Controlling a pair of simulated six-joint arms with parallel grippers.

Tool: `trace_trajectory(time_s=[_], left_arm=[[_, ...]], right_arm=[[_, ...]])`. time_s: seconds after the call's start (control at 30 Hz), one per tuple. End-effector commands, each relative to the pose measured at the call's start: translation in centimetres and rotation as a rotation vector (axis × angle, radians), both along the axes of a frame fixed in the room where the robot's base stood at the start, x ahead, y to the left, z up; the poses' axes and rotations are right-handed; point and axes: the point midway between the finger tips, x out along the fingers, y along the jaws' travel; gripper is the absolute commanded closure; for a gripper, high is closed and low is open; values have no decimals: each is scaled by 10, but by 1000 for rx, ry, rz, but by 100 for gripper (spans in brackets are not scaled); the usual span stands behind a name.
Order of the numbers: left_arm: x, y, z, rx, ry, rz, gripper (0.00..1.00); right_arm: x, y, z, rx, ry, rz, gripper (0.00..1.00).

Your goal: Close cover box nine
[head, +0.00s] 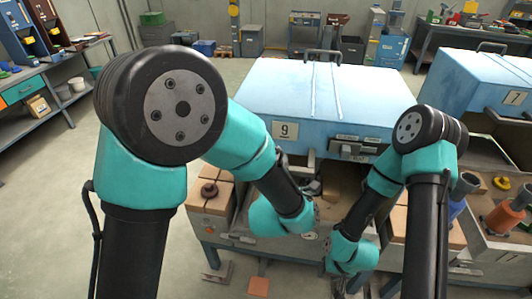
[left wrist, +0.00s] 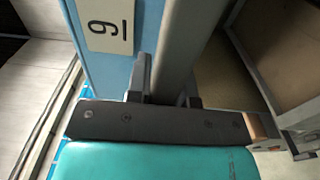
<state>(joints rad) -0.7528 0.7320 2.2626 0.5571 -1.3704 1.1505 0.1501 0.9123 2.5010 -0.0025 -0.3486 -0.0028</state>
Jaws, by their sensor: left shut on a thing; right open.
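Box nine's light-blue cover (head: 310,92) stands raised, with its front edge above the open box body (head: 262,243). Its number plate 9 (head: 286,130) shows on the front, and in the left wrist view too (left wrist: 110,24). My left gripper (left wrist: 166,88) is shut on a grey bar (left wrist: 190,35) along the cover's front, beside the plate. In the head view my left arm mostly hides that gripper. My right gripper (head: 346,286) is open, low in front of the box, apart from the cover, and partly hidden by my arm.
A second blue-covered box, number 7 (head: 514,98), stands to the right. Tan blocks (head: 208,197) with a dark round piece lie left of the opening. Shelves and a workbench line the walls. The floor at lower left is clear.

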Motion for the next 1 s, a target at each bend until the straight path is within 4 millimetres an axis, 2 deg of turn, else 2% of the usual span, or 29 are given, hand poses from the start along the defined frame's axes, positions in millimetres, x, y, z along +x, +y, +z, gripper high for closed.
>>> trace_trajectory(time_s=[0.17,0.47,0.5,0.7,0.77,1.0], left_arm=[[-9,-5,0,1,0,-13,100],[-10,-5,-1,1,2,-14,100],[-10,-5,-1,1,2,-14,77],[-10,-5,0,0,1,-14,58],[-9,-5,0,0,1,-14,53],[-9,-5,0,0,0,-13,53]], right_arm=[[0,0,0,0,0,0,57],[0,0,0,0,0,0,57],[0,0,0,0,0,0,57],[0,0,0,0,0,0,57],[0,0,0,0,0,0,57],[0,0,0,0,0,0,57]])
